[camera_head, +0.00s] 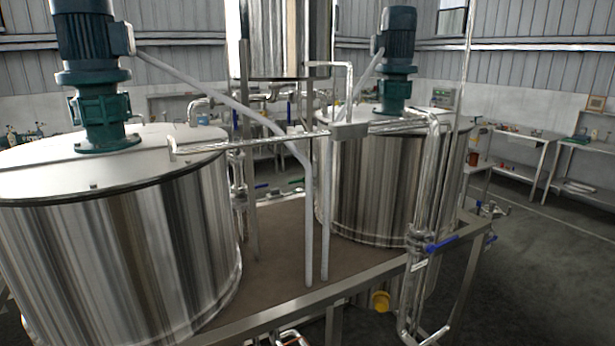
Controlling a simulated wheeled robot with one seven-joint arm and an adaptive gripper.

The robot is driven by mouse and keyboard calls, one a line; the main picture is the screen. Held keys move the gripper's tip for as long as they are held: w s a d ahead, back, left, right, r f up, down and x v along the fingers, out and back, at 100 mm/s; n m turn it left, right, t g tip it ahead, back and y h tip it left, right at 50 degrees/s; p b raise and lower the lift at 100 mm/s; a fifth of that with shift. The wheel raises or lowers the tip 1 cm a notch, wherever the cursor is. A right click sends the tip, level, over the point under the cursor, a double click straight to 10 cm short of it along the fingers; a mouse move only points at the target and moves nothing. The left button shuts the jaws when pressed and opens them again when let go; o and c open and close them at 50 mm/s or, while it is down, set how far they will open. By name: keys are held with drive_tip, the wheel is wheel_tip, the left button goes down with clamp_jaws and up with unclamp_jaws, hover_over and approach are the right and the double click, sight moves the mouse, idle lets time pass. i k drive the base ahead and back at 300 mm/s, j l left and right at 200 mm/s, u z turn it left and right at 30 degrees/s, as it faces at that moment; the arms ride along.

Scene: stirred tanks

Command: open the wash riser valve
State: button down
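A valve with a blue lever (441,244) sits low on a vertical steel pipe (431,185), at the front right edge of the tank platform. Its lever points to the right, roughly level, across the pipe. A small pale tag (419,265) hangs just below it; its writing is too small to read. This may be the wash riser valve, but no readable label confirms it. My gripper is not in view.
Two steel tanks, left (120,250) and right (365,190), carry green motors. A yellow part (380,301) hangs under the edge. Benches (515,140) stand at the back right; the floor (550,250) right of the platform is clear.

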sight(445, 242)
drive_tip(key=i+l, duration=0.25)
drive_tip(key=l, duration=0.2)
drive_tip(key=i+l, duration=0.3)
drive_tip(key=l, duration=0.15)
drive_tip(key=i+l, duration=0.25)
drive_tip(key=l, duration=0.6)
drive_tip(key=k+l+u, duration=0.1)
drive_tip(key=l, duration=0.25)
drive_tip(key=k+l, duration=0.1)
drive_tip(key=l, duration=0.3)
drive_tip(key=i+l+u, duration=0.4)
drive_tip(key=i+l, duration=0.5)
drive_tip(key=l, duration=0.15)
